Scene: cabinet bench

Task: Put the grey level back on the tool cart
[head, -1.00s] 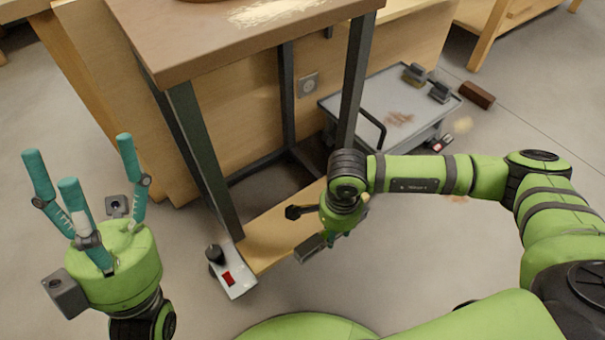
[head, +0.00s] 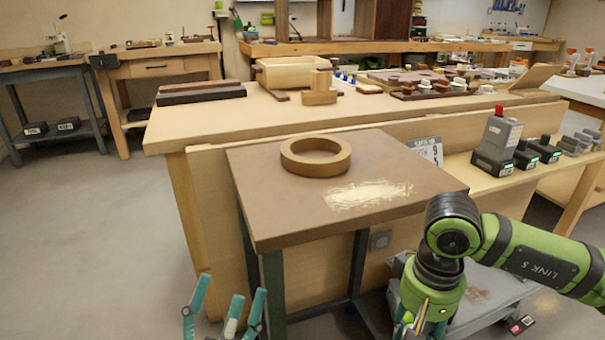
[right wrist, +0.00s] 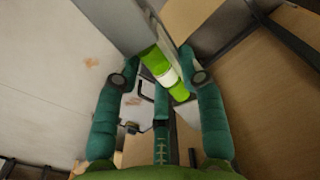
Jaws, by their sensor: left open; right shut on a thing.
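My right gripper (head: 428,310) is low at the right of the head view, in front of the grey tool cart (head: 507,286); its fingers are mostly cut off there. The level is not clearly visible in the head view. My left gripper (head: 231,297) is open and empty at the bottom edge, left of the brown table's leg. My arm hides much of the cart.
A brown-topped table (head: 290,215) with a wooden ring (head: 316,156) stands between my grippers and the long bench (head: 225,120). Grey and black devices (head: 497,145) line a shelf at the right. A small dark red-marked object (head: 521,325) lies near the cart. Floor at left is clear.

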